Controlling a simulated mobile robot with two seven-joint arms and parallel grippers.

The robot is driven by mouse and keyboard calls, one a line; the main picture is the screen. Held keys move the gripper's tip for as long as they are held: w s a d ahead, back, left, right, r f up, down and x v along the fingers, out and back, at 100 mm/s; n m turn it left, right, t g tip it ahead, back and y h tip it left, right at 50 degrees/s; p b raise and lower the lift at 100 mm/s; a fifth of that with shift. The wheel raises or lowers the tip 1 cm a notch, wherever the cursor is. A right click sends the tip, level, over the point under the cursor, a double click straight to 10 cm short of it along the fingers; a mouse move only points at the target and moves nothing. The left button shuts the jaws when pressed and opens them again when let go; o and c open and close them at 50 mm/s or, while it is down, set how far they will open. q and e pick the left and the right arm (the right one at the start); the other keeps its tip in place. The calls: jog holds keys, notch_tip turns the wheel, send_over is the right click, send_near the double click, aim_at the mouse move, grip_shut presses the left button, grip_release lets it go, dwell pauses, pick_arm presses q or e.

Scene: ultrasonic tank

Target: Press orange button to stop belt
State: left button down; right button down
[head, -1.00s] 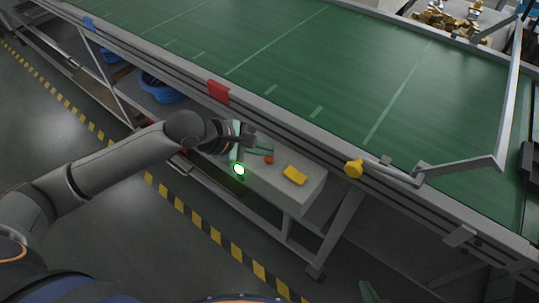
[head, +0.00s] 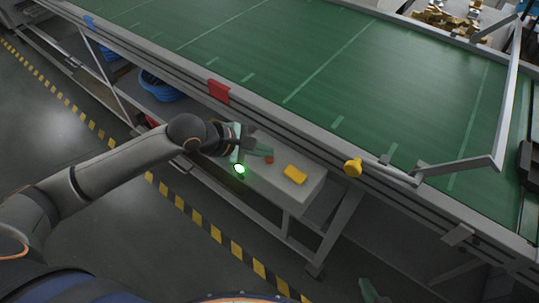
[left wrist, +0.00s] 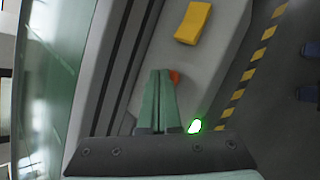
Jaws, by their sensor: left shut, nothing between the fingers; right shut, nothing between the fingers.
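The orange button (head: 269,160) is a small round knob on top of a grey box (head: 312,190) along the belt's near side. My left gripper (head: 269,152) is shut and empty, its green fingertips over the box at the button. In the left wrist view, the fingertips (left wrist: 159,72) partly hide the button (left wrist: 175,77); I cannot tell whether they touch it. The green belt (head: 330,70) runs behind. My right gripper (head: 372,292) shows only partly at the bottom edge, shut and empty.
A yellow block (head: 295,174) sits on the box to the right of the button. A green light (head: 239,169) glows beside my left gripper's base. A red tag (head: 218,91) and yellow knob (head: 353,167) are on the belt's side rail. A metal bar (head: 508,100) stands at right.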

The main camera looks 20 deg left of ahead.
pick_arm(q)
jog(key=shift+f, duration=0.2)
jog(key=shift+r, duration=0.15)
jog(key=shift+r+p, duration=0.75)
jog(key=shift+p, duration=0.8)
notch_tip(320, 180, up, 3)
jog(key=p, duration=0.2)
jog(key=shift+p, duration=0.35)
jog(key=shift+r, duration=1)
